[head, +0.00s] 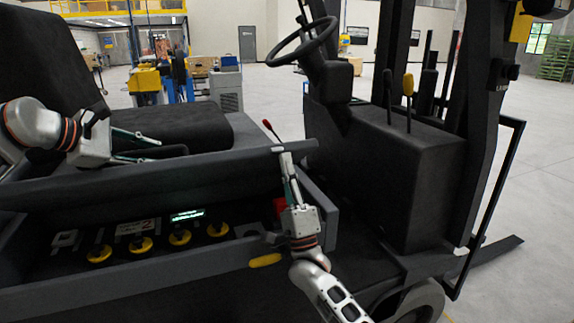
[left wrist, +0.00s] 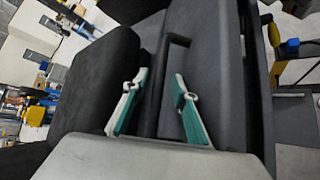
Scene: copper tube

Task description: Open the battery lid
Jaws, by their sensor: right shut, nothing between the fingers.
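The battery lid (head: 215,178) is the long dark grey panel under the black seat (head: 165,128). Its front edge stands above the compartment, whose inside shows below it. My left gripper (head: 156,151) is open over the seat area at the left. In the left wrist view, its two fingers (left wrist: 160,80) stand apart on either side of a black bar (left wrist: 176,50); I cannot tell whether they touch it. My right gripper (head: 283,156) is shut and empty, pointing up at the lid's right end. Whether its tips touch the lid is unclear.
The battery compartment holds several yellow caps (head: 180,236) and a lit green display (head: 187,215). A red-tipped lever (head: 267,125) rises behind the lid's right end. The steering wheel (head: 303,41) and black console (head: 385,165) stand to the right. Open floor (head: 515,195) lies beyond.

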